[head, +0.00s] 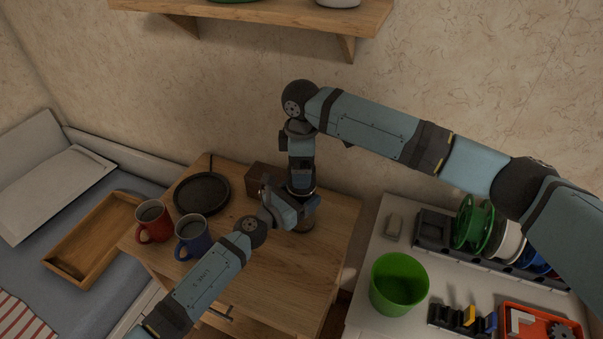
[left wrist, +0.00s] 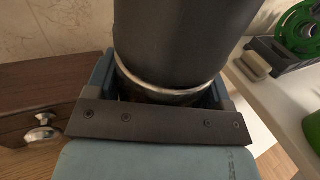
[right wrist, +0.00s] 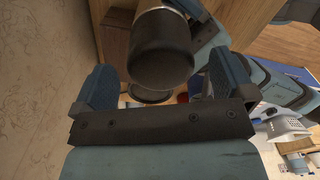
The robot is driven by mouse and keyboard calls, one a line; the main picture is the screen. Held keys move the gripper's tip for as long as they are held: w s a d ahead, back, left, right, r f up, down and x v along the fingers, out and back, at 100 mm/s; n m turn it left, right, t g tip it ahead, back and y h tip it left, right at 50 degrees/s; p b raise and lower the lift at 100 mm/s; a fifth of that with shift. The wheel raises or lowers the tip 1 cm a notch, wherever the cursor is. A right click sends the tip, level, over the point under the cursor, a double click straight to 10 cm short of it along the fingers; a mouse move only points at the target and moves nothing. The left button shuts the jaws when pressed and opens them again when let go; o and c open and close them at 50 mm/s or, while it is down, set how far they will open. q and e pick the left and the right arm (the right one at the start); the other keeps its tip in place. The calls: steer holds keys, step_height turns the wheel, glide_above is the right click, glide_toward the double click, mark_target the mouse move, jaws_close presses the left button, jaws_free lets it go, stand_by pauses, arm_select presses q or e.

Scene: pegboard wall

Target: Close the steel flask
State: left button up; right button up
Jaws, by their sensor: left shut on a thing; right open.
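The steel flask (left wrist: 170,97) stands on the small wooden table (head: 265,270), with a black cap (left wrist: 185,40) on top. In the head view it is mostly hidden by my grippers. My left gripper (head: 290,208) is shut around the flask's steel part just below the cap. My right gripper (head: 302,180) points down from above. In the right wrist view its open fingers (right wrist: 165,78) lie on either side of the cap (right wrist: 162,50), with a gap to each. I cannot tell how tightly the cap sits.
A dark wooden box (head: 258,177) stands close behind the flask. A black plate (head: 202,193), a red mug (head: 153,223) and a blue mug (head: 193,238) are left on the table. A green bin (head: 399,283) stands on the white desk to the right. The table's front is clear.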

step_height(320, 180, up, 8)
stand_by(0.4)
arm_select(q)
steer(key=o, duration=1.7)
steer(key=shift+s, duration=0.1)
steer(key=v, duration=1.3)
steer(key=shift+s+a, duration=0.2)
steer(key=shift+a, duration=0.1)
arm_select(e)
steer(key=shift+f, duration=0.2)
